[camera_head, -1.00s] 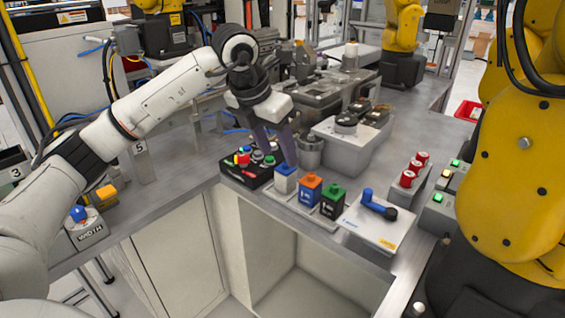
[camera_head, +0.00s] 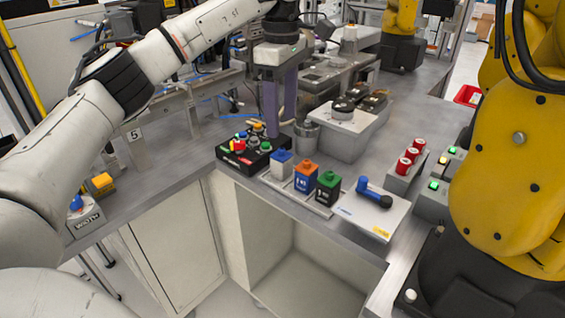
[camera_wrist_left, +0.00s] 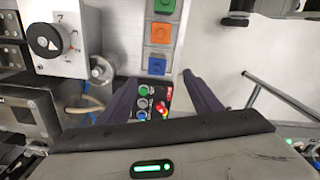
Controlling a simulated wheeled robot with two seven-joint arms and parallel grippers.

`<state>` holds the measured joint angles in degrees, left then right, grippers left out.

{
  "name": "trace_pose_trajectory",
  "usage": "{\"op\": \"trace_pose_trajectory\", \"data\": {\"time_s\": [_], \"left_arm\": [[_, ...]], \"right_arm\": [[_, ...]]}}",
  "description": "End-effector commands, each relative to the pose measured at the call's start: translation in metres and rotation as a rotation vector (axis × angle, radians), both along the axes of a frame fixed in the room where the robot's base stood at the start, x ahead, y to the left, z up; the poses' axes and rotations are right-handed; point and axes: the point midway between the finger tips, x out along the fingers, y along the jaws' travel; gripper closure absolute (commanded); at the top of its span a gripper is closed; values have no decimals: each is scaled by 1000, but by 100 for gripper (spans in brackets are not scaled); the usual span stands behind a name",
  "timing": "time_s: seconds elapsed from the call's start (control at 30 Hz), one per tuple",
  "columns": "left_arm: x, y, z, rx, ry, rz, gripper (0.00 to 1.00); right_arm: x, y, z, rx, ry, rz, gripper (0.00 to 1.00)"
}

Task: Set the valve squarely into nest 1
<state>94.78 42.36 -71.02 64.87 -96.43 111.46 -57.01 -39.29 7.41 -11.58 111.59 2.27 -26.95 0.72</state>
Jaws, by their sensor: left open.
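My left gripper (camera_head: 279,126) points down over the black button box (camera_head: 238,160), with its two purple fingers apart and nothing seen between them. In the left wrist view the open fingers (camera_wrist_left: 160,78) frame the coloured buttons (camera_wrist_left: 152,100). A blue-lever part with a dark end (camera_head: 373,192) lies on a white plate (camera_head: 352,212) to the right; it looks most like a valve, but I cannot be sure. No nest marked 1 can be read. My right gripper is not in view.
White-and-blue, orange and green blocks (camera_head: 305,178) stand in a row at the front edge. Behind are a metal cylinder (camera_head: 306,138) and a grey box (camera_head: 345,140) with a dial. Red-topped cylinders (camera_head: 407,163) and a large yellow arm (camera_head: 510,170) stand at right.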

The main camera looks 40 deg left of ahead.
Motion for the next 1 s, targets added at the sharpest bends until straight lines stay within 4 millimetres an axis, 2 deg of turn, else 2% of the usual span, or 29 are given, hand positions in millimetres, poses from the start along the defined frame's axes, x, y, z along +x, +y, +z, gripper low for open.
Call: {"op": "trace_pose_trajectory", "data": {"time_s": [0.3,0.47,0.73,1.0], "left_arm": [[0,1,-41,2,5,-10,42],[1,2,-56,1,3,-10,42],[7,6,-94,1,5,-10,42],[7,6,-102,1,1,-10,42]], "right_arm": [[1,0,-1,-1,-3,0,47],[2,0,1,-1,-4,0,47],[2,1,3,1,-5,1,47],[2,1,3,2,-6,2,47]]}}
